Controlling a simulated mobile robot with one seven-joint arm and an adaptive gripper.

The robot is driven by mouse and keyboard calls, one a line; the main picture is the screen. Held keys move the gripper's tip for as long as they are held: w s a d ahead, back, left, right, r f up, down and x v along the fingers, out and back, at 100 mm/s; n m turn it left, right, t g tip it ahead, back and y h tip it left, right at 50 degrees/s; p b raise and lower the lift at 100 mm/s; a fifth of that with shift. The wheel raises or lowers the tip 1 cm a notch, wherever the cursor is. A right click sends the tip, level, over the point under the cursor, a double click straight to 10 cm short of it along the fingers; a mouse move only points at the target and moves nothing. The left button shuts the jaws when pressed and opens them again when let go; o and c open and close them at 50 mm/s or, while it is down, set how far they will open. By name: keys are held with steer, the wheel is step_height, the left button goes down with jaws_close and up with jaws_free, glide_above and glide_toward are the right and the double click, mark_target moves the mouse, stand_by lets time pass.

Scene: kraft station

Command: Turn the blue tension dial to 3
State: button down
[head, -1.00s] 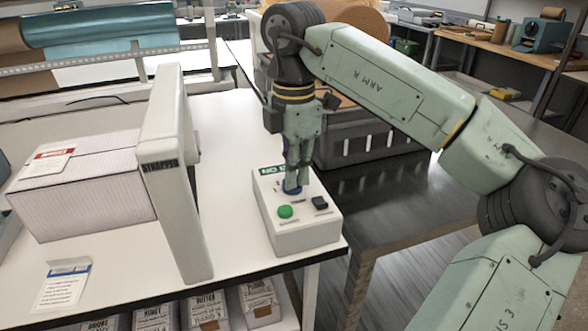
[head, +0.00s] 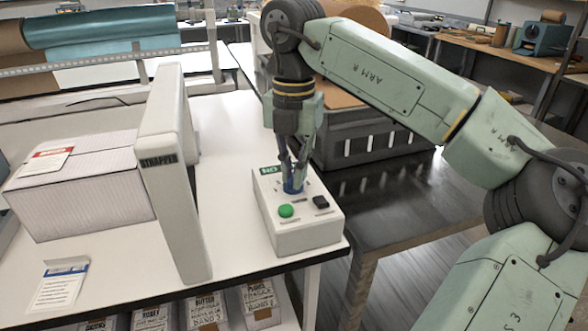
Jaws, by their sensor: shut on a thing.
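The blue tension dial (head: 292,187) sits on top of a white control box (head: 305,237) near the right front corner of the white table. My gripper (head: 292,180) points down from above, its fingers shut on the dial. The fingers hide much of the dial and part of the markings around it, so I cannot read its setting. A green button (head: 286,211) and a black switch (head: 321,202) sit on the box in front of the dial. A green ON label (head: 268,170) is at the box's back left.
The strapper's white arch (head: 170,175) stands left of the control box, with a wrapped parcel (head: 85,185) beside it. A dark crate (head: 365,139) is behind right. A printed sheet (head: 60,286) lies at the front left. Boxes fill the shelf below.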

steer(key=n, duration=0.3)
steer(key=shift+n, duration=0.3)
steer(key=shift+a+n, duration=0.1)
steer(key=shift+n, duration=1.7)
steer(key=shift+r, duration=0.1)
steer(key=c, duration=1.7)
jaws_free()
step_height(320, 180, up, 7)
steer(key=shift+r, duration=0.2)
